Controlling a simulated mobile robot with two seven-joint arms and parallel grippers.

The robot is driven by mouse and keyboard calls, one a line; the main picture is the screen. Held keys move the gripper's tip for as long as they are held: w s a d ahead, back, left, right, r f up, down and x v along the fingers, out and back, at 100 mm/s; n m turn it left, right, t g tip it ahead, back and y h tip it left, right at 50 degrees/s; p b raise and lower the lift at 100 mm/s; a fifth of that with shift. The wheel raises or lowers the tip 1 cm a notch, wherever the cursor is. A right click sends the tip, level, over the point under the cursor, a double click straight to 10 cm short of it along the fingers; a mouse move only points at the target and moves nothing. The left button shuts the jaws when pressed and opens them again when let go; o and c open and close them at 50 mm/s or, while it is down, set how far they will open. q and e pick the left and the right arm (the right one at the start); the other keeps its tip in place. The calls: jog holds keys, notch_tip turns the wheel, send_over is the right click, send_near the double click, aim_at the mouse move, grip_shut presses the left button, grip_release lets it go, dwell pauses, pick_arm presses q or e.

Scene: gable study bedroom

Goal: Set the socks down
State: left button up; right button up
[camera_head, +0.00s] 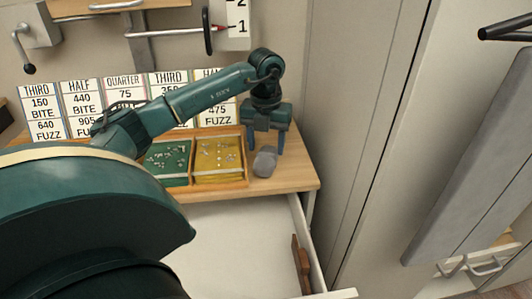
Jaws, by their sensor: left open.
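The socks (265,162) are a grey rolled bundle. They rest on the wooden desk top (290,178), near its right end and just right of the divided wooden tray. My left gripper (266,150) points down right behind and above the socks. Its two blue fingers are spread apart, with nothing held between them that I can see. I cannot tell whether a fingertip still touches the socks. My right gripper is not in view.
The wooden tray (192,141) has a green and a yellow compartment with small bits. Printed cards (83,104) stand behind it. An open white drawer (235,235) below holds a brown object (301,265). A tall pale cabinet (345,110) stands at right.

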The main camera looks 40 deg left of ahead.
aim_at(266, 154)
pick_arm(q)
notch_tip(266, 154, up, 8)
dwell(0.8)
